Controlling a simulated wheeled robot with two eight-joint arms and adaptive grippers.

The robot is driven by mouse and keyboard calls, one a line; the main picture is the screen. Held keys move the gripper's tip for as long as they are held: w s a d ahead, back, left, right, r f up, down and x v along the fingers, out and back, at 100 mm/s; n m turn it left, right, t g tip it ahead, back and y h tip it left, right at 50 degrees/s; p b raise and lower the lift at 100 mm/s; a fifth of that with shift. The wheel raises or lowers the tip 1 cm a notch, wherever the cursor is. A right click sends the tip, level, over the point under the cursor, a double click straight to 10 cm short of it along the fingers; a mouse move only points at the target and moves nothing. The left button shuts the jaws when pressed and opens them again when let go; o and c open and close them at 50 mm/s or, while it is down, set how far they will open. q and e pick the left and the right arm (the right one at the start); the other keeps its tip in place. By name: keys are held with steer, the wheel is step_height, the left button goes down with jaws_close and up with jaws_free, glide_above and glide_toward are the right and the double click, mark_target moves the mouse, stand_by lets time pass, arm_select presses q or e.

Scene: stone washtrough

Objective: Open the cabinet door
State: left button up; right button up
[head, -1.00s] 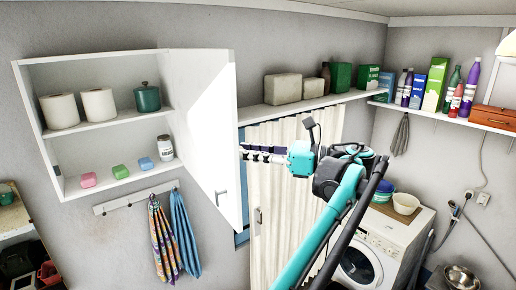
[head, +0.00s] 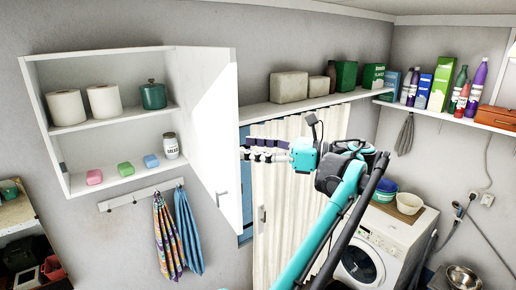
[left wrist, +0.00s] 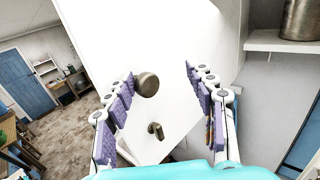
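The white wall cabinet (head: 125,118) hangs at the left in the head view, its shelves exposed. Its door (head: 208,125) stands wide open, swung out to the right, with a small latch (head: 222,192) low on the side facing my head camera. My left gripper (head: 246,154) is at the door's free edge, on its far side; the edge may hide the fingertips. In the left wrist view the gripper (left wrist: 160,76) is open, its two fingers apart in front of the white door face. A round knob (left wrist: 146,84) shows between them, nearer the left finger. My right gripper is not in view.
Paper rolls, a green pot (head: 153,95), soaps and a jar (head: 171,145) stand in the cabinet. Towels hang from a hook rail (head: 143,197) below. A loaded wall shelf (head: 305,104), curtain (head: 285,210) and washing machine (head: 386,243) are to the right.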

arm_select(q)
steer(key=shift+w+d+f, duration=0.2)
steer(key=shift+w+d, duration=0.05)
steer(key=shift+d, duration=0.05)
stand_by(0.4)
